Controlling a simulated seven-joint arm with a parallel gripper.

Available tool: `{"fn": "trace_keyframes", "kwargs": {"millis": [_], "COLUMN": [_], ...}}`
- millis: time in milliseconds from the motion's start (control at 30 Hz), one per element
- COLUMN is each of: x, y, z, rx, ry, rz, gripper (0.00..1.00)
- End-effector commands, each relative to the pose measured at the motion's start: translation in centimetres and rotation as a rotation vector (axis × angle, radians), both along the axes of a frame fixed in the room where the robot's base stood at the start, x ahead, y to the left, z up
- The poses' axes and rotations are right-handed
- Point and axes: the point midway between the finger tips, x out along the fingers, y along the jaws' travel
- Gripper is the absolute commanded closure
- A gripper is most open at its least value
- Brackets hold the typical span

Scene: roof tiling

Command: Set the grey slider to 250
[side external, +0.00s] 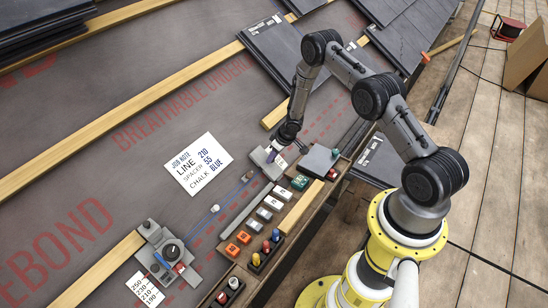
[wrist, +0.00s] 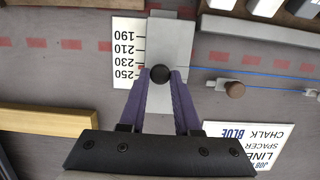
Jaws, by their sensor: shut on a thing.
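The grey slider (wrist: 170,40) is a pale plate with a round black knob (wrist: 160,74), beside a white scale card (wrist: 128,48) in the wrist view. The card reads 190, 210, 230 and 250. The knob is about level with the 250 mark. My gripper (wrist: 160,78) has its purple fingers closed on the knob, one on each side. In the side external view my gripper (side external: 273,152) is low over the grey slider (side external: 258,157), and the scale card is hidden there.
A blue line (side external: 232,192) with a brown knob (side external: 248,176) runs to another grey unit (side external: 168,250) with its own scale card (side external: 142,289). The job note (side external: 198,163) lies on the membrane. A tray with several coloured blocks (side external: 243,237) stands alongside.

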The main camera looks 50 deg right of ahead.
Motion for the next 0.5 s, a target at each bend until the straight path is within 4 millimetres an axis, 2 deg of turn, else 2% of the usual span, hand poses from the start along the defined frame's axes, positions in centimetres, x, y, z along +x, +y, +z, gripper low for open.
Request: {"fn": "trace_keyframes", "kwargs": {"millis": [33, 100, 500], "x": [1.01, 1.45, 2.00], "y": [-0.03, -0.03, -0.04], "z": [0.74, 1.06, 1.45], "rx": [-0.003, -0.005, -0.005], "ry": [-0.017, -0.019, -0.022], "rz": [0.005, 0.006, 0.005], "gripper": [1.00, 1.00, 1.00]}}
